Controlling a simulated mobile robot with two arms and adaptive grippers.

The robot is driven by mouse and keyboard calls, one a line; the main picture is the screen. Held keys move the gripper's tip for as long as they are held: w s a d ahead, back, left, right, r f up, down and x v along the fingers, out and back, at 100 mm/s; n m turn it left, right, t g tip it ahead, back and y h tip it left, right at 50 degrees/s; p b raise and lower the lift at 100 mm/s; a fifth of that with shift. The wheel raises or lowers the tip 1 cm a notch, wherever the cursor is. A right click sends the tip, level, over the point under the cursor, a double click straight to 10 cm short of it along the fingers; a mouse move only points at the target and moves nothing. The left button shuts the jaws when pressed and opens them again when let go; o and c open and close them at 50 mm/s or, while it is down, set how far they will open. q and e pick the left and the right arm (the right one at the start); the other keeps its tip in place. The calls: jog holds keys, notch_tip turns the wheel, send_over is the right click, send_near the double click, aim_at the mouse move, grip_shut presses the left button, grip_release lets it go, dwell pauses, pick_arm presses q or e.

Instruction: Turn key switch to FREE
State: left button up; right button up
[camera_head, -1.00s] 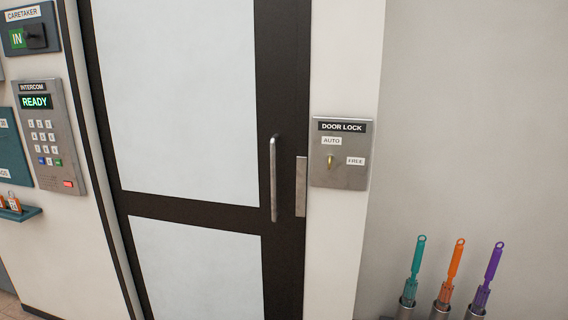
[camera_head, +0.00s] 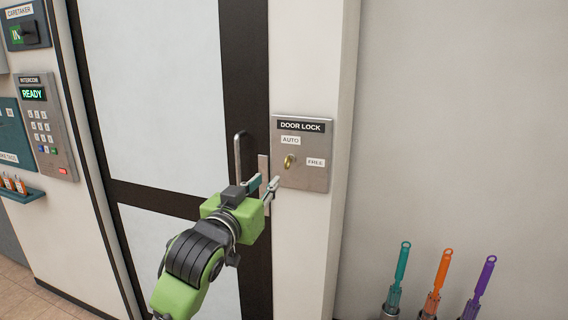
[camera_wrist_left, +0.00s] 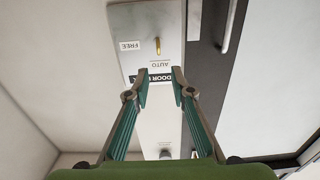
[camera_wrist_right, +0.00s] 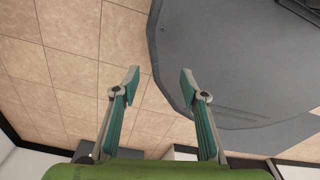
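The door lock plate (camera_head: 314,180) is a grey metal square on the wall right of the door, labelled DOOR LOCK, AUTO and FREE. Its brass key switch (camera_head: 289,161) stands below the AUTO label and left of FREE. My left gripper (camera_head: 265,183) is open and empty, just left of and below the key, apart from it. In the left wrist view the plate looks upside down, with the key (camera_wrist_left: 157,45) beyond the open fingertips (camera_wrist_left: 160,82). My right gripper (camera_wrist_right: 160,80) is open and empty above the tiled floor, out of the head view.
A dark-framed door (camera_head: 240,90) with a vertical handle (camera_head: 239,160) is left of the plate. An intercom (camera_head: 43,125) and a caretaker panel (camera_head: 27,30) are farther left. Teal, orange and purple handled tools (camera_head: 440,270) stand at lower right. The right wall is bare.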

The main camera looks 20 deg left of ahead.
aim_at(285, 164)
pick_arm(q)
jog(key=w+p, duration=0.1)
jog(key=w, duration=0.8)
jog(key=w+p, duration=0.1)
jog(key=w, duration=0.3)
jog(key=shift+w+d+f+p, duration=0.1)
jog(key=shift+w+d+p, duration=0.15)
jog(key=shift+d+p, duration=0.1)
pick_arm(e)
jog(key=r, duration=0.1)
jog(key=d, duration=0.1)
jog(key=r, duration=0.1)
jog(key=shift+w+d+r, duration=0.2)
jog(key=shift+w+r, duration=0.1)
pick_arm(q)
grip_shut()
pick_arm(e)
jog(key=shift+a, duration=0.2)
